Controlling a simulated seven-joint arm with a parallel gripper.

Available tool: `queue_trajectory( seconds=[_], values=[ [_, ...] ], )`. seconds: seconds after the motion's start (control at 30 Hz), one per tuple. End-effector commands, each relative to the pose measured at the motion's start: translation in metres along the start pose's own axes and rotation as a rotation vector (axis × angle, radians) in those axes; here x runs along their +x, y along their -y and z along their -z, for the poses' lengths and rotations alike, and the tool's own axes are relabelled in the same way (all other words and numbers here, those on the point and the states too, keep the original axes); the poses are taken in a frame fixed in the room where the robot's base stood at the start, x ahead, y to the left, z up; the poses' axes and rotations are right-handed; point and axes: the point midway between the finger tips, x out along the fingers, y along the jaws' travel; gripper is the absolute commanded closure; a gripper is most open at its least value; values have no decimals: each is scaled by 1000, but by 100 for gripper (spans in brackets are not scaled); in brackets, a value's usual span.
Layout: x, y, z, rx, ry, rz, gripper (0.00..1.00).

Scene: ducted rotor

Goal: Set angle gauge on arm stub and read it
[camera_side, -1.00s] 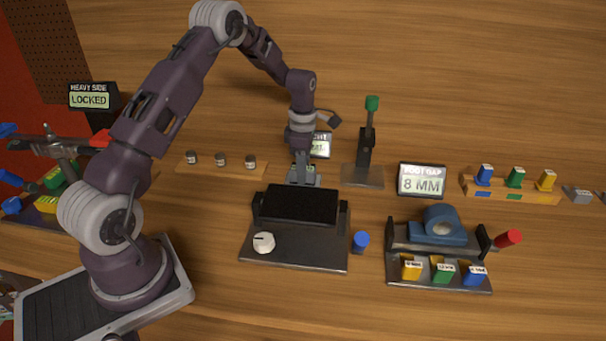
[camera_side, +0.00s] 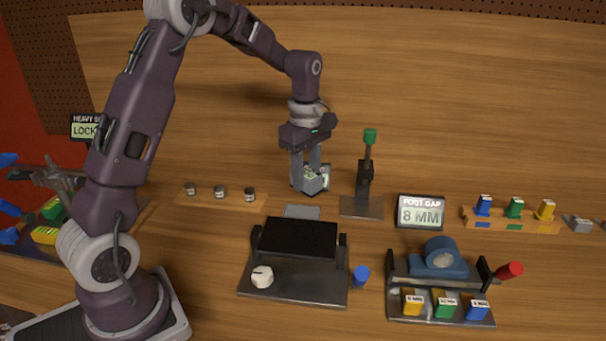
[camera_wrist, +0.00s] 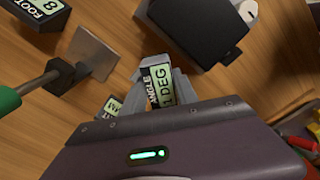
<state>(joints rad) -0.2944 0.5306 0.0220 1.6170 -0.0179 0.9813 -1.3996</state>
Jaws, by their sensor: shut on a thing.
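My gripper (camera_side: 308,180) is shut on the grey angle gauge (camera_side: 317,184), held above the table behind the black-topped box. In the wrist view the gauge (camera_wrist: 158,86) sits between my fingers (camera_wrist: 155,75), its pale display reading ANGLE and what looks like 1 DEG. A hub with several arms (camera_side: 50,175) stands at the far left; I cannot tell which part is the arm stub.
A bare grey pad (camera_side: 302,212) lies below the gauge. A green-topped post (camera_side: 367,170) stands close to its right. The black box (camera_side: 299,238), the FOOT GAP 8 MM display (camera_side: 421,211) and a jar strip (camera_side: 220,198) are nearby. A display behind my gripper is mostly hidden.

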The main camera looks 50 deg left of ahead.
Motion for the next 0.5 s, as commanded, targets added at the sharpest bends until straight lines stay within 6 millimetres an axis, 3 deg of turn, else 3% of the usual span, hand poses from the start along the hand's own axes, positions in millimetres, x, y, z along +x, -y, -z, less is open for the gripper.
queue_trajectory(
  seconds=[0.1, 0.23, 0.33, 0.5],
  values=[
    [-14, 35, -31, 365, -10, -10, 100],
    [-22, 69, -54, 714, -29, -14, 100],
    [-24, 85, -63, 872, -38, -12, 100],
    [-25, 91, -66, 945, -44, -12, 100]
  ],
)
